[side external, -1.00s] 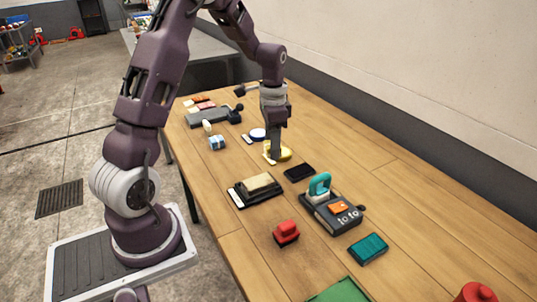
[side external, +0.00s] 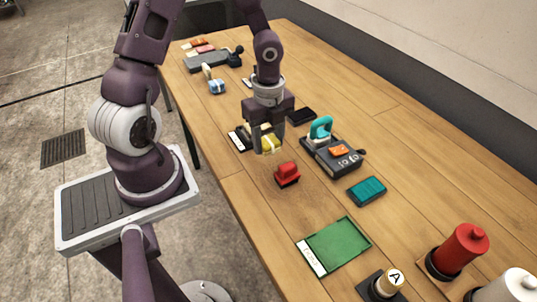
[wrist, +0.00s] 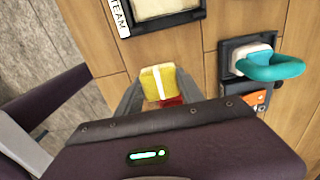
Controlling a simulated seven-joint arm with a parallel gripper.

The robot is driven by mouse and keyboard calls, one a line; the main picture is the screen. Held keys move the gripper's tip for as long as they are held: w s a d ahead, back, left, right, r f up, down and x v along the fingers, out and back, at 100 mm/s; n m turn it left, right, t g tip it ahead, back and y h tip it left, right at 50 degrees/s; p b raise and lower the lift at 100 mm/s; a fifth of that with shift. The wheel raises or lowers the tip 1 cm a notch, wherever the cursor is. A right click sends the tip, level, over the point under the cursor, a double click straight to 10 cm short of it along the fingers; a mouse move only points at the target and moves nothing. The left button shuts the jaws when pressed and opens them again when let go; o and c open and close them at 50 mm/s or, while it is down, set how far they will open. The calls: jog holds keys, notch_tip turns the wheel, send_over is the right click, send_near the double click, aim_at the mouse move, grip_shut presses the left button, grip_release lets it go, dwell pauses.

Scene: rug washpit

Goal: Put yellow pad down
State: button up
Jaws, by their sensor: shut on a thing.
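The yellow pad (side external: 269,143) is held between the fingers of my gripper (side external: 267,148), above the wooden table near its left edge. In the wrist view the yellow pad (wrist: 151,84) shows a pale stripe between the two fingertips (wrist: 159,91). A red block (side external: 287,173) on a dark base stands just right of and nearer than the pad. A green flat tray (side external: 338,247) with a white label strip lies empty on the near part of the table. I cannot tell the exact height of the pad.
A black tray (side external: 239,144) with a tan pad is partly hidden behind my gripper.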

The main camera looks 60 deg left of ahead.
aim_at(269, 162)
notch_tip(269, 162, down, 5)
jog(key=shift+r, duration=0.2)
jog(key=shift+f, duration=0.1)
jog(key=o, duration=1.3)
notch_tip(269, 162, up, 12)
jog(key=shift+a+r, duration=0.1)
jog(key=s+d+r+n+t, duration=0.2)
jog(key=s+d+r+n, duration=0.2)
jog(key=s+r+n, duration=0.2)
jog(key=s+d+r+n+t, duration=0.3)
jog(key=s+d+r+n, duration=0.2)
jog(key=r+n, duration=0.5)
jog(key=shift+s+r+n+t, duration=0.15)
jog(key=shift+s+n+t, duration=0.15)
jog(key=shift+s+n, duration=0.8)
